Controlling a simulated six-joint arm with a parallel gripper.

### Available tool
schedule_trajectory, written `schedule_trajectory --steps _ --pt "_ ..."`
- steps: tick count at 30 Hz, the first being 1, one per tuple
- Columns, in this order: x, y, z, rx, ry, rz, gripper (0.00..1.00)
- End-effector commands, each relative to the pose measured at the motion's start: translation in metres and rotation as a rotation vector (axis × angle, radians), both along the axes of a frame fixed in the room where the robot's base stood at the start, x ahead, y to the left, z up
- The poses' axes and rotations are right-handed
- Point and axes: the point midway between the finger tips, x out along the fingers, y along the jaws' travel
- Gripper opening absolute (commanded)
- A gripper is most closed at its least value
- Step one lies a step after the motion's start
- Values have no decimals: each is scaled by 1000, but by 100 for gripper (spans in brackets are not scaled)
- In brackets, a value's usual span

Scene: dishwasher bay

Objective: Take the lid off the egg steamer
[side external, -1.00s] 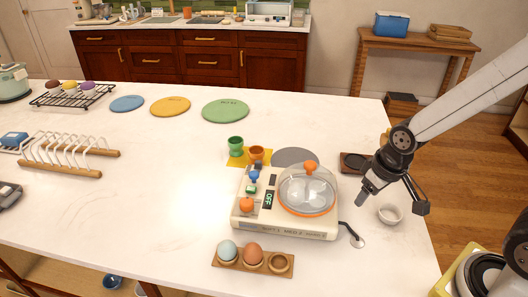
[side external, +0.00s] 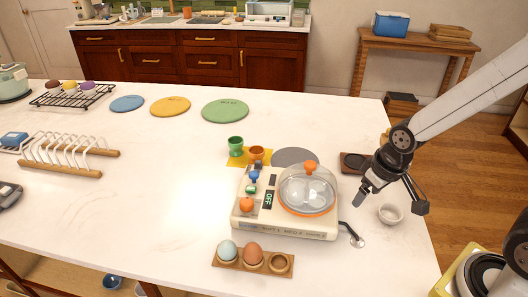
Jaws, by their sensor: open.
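The egg steamer (side external: 255,220) stands on the white counter, a cream base with buttons and a small display on its left part. Its clear dome lid (side external: 318,190) with an orange knob (side external: 310,166) sits on the right part, over an orange rim. White egg shapes show through the lid. My gripper (side external: 360,199) is to the right of the steamer, pointing down, apart from the lid. It is small in this view.
A small white bowl (side external: 390,214) is just right of my gripper. A wooden holder (side external: 225,262) with two eggs lies in front of the steamer. Egg cups (side external: 236,147) on a yellow mat and a grey disc (side external: 295,156) lie behind it. The counter's middle left is clear.

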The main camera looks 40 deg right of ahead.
Motion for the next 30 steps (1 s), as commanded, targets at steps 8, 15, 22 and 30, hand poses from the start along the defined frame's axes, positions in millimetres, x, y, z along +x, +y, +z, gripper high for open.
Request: schedule_trajectory --steps 8,15,22,30 --pt "12 3 7 44 11 -166 84" --pt "30 8 18 112 35 -442 84" --pt "47 14 30 173 60 -710 84" --pt "65 21 45 237 90 -1023 84"
